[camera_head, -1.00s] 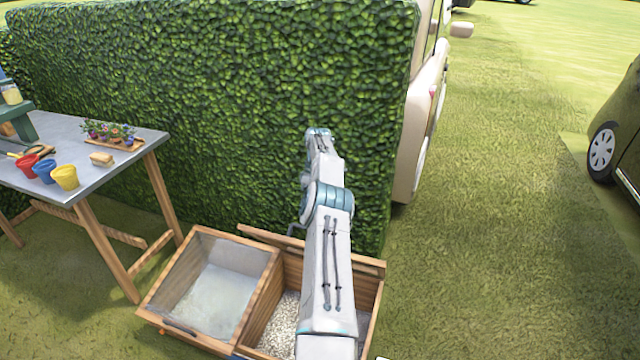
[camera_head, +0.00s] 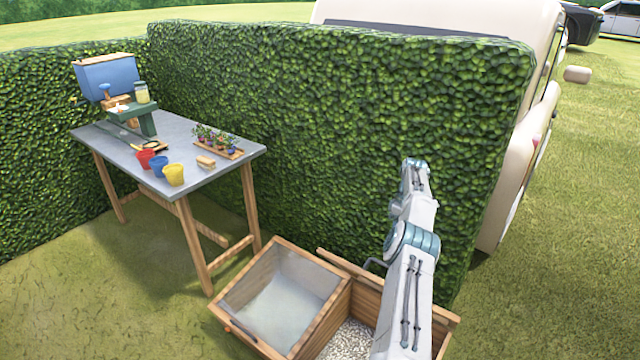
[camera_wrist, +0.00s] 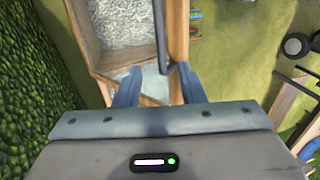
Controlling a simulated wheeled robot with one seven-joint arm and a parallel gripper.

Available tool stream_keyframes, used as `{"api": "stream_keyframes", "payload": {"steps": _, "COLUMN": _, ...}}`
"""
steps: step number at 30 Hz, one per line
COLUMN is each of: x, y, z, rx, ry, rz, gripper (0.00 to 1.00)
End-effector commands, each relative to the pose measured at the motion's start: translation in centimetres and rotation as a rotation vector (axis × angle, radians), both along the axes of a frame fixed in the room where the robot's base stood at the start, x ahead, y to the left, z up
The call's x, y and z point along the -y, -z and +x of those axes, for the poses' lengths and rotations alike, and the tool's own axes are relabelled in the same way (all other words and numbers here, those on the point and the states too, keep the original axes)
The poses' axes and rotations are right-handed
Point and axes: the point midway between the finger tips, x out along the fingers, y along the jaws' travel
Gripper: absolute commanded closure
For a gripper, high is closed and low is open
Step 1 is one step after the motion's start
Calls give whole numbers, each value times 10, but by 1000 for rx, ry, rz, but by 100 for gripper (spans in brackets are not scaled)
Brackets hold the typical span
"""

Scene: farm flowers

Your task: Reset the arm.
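My arm (camera_head: 410,255) rises at the right of the head view, in front of the hedge and over the wooden box. My gripper (camera_wrist: 158,82) shows in the wrist view with its two blue fingers apart and nothing held between them. In the head view I cannot make out the fingers. Below the gripper, the wrist view shows the wooden box's edge (camera_wrist: 86,40) and pale gravel (camera_wrist: 125,28). A dark bar crosses the box there.
The two-part wooden box (camera_head: 225,312) stands on the grass, with a glazed cover on its left part. A grey table (camera_head: 190,135) at left holds colored pots, seedlings and a green stand. The hedge (camera_head: 330,130) is close behind my arm.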

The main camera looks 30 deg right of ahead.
Motion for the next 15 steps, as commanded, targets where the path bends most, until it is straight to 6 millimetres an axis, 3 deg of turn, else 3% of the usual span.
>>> {"api": "stream_keyframes", "payload": {"steps": 8, "x": -9, "y": -12, "z": 9, "rx": 2, "ry": -7, "rz": -12, "gripper": 64}}
{"api": "stream_keyframes", "payload": {"steps": 15, "x": -62, "y": -73, "z": 45, "rx": 12, "ry": -25, "rz": -80, "gripper": 64}}
